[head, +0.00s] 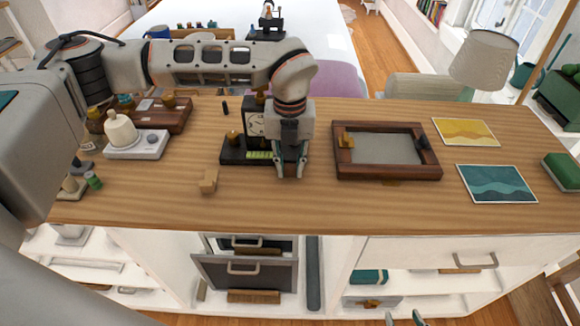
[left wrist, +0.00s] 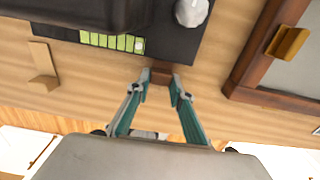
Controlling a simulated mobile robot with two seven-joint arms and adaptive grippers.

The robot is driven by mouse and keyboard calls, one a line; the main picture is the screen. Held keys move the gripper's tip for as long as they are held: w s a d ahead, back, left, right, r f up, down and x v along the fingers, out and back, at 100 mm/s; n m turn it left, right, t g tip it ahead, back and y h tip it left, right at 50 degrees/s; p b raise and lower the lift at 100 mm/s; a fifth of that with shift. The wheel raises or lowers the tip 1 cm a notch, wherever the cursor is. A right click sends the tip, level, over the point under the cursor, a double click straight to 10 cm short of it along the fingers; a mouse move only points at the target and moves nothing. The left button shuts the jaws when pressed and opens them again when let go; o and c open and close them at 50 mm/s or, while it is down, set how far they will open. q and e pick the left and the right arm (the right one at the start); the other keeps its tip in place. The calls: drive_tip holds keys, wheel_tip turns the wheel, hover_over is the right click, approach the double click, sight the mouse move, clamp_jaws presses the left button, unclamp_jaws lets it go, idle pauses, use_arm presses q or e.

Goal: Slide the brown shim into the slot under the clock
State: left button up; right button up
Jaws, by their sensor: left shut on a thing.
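The clock (head: 254,123) stands on a dark base (head: 232,153) with a green segmented strip (head: 258,155) along its front; my left arm partly covers it. The base also shows in the left wrist view (left wrist: 62,32). My left gripper (head: 290,173) is at the front right of the base, pointing down. In the left wrist view its fingers are shut on the small brown shim (left wrist: 160,77). The shim's far end is close to the base's front edge; I cannot tell whether they touch. The slot is hidden. My right gripper (head: 404,320) barely shows at the bottom edge, fingertips apart.
A small wooden bracket (head: 208,183) lies left of my left gripper. A brown wooden frame (head: 388,174) lies to the right, with two picture cards (head: 466,132) (head: 497,183) beyond. A white device (head: 136,145) sits left. The front tabletop is mostly clear.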

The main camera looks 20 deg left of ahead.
use_arm(q)
drive_tip(key=shift+w+a, duration=0.2)
drive_tip(key=shift+w, duration=0.55)
drive_tip(key=o, duration=0.9)
